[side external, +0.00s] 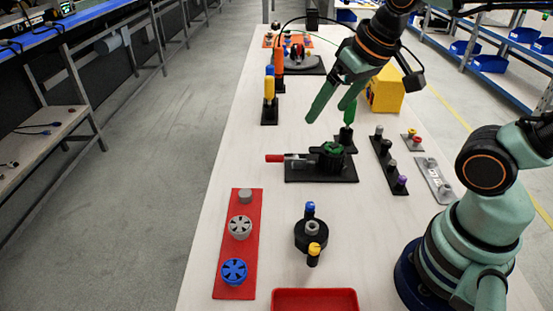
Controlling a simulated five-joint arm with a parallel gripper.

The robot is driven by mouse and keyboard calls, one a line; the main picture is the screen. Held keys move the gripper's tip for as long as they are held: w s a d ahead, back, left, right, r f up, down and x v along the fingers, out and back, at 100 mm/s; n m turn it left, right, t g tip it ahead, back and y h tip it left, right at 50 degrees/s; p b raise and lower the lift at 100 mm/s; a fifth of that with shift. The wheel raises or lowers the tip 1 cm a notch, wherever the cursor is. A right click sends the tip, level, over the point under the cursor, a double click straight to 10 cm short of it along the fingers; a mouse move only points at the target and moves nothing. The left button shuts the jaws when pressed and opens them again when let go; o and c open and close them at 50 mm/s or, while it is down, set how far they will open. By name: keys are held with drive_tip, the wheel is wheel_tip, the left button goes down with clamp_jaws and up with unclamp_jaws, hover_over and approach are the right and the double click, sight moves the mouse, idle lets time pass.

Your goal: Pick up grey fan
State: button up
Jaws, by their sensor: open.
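The grey fan (240,227) is a round vented disc. It lies on the red plate (237,256) at the front left of the table, between a small grey cylinder (245,196) and a blue fan (234,271). My gripper (328,114) is open, with its two green fingers pointing down and left. It is in the air above the middle of the table, well behind and to the right of the grey fan. Nothing shows between the fingers.
A black fixture with a red-ended tool (295,160) stands below my gripper. A black part with blue and yellow knobs (312,236) stands right of the red plate. A red tray (314,301) is at the front. A yellow box (386,92) is behind. Bare tabletop lies around the red plate.

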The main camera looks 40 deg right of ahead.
drive_tip(key=w+a+f+m+g, duration=0.35)
drive_tip(key=w+a+m, duration=0.2)
drive_tip(key=a, duration=0.45)
drive_tip(key=m+g, duration=0.2)
drive_tip(key=m, duration=0.3)
hover_over(239, 226)
wheel_tip(239, 226, down, 7)
drive_tip(key=f, duration=0.6)
drive_tip(key=shift+s+d, duration=0.1)
drive_tip(key=shift+s, duration=0.1)
drive_tip(key=shift+w+f, duration=0.2)
drive_tip(key=shift+f, duration=2.8)
drive_tip(key=c, duration=1.4)
drive_tip(key=shift+r, duration=0.1)
